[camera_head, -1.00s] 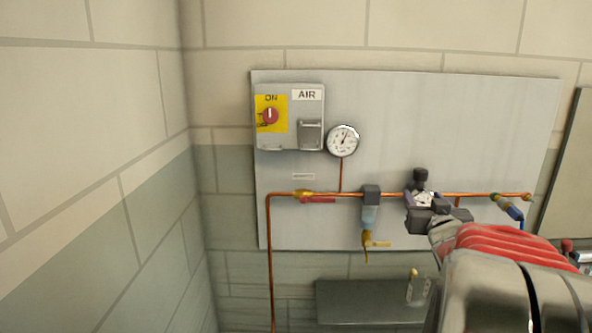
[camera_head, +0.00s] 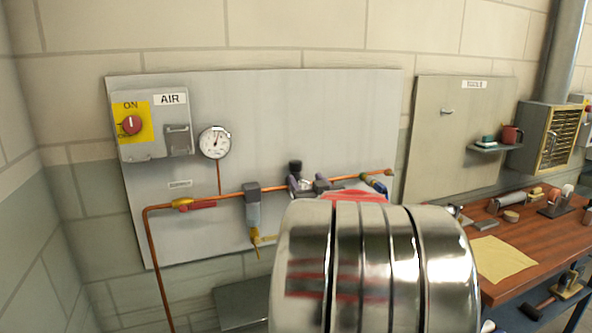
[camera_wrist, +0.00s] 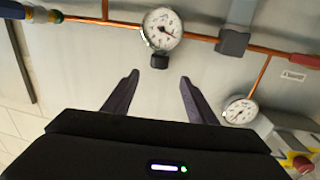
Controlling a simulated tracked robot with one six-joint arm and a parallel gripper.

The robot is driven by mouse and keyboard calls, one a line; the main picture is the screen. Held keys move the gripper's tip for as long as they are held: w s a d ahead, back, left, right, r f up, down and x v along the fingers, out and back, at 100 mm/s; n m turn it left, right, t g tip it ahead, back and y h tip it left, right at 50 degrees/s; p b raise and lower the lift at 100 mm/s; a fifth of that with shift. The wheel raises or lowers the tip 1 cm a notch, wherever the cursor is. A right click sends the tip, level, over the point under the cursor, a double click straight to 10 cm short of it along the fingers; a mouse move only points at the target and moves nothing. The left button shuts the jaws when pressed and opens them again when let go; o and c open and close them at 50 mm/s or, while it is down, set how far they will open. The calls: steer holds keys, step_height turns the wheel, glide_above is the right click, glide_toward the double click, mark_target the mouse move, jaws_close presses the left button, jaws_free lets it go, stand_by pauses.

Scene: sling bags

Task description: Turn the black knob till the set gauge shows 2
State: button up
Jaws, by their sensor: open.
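The black knob (camera_head: 295,166) stands on top of the regulator on the copper pipe. In the wrist view, which is upside down, the knob (camera_wrist: 160,61) lies just beyond and between my fingertips, with no visible contact. The white round set gauge (camera_wrist: 162,28) sits right by the knob; its needle points to the right and slightly down in that picture, but its numbers are too small to read. In the head view my gripper and arm mostly hide this gauge. My gripper (camera_wrist: 159,77) is open and empty, and its fingers (camera_head: 308,184) show below the knob.
A second gauge (camera_head: 215,142) is mounted higher left, beside the AIR switch box (camera_head: 150,124). A wooden workbench (camera_head: 545,240) with tools stands at right.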

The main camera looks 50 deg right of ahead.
mark_target(296, 167)
steer(key=x, duration=1)
steer(key=shift+w+d, duration=0.25)
steer(key=shift+w, duration=0.1)
steer(key=c, duration=1.1)
steer(key=shift+o, duration=0.2)
steer(key=shift+a, duration=0.15)
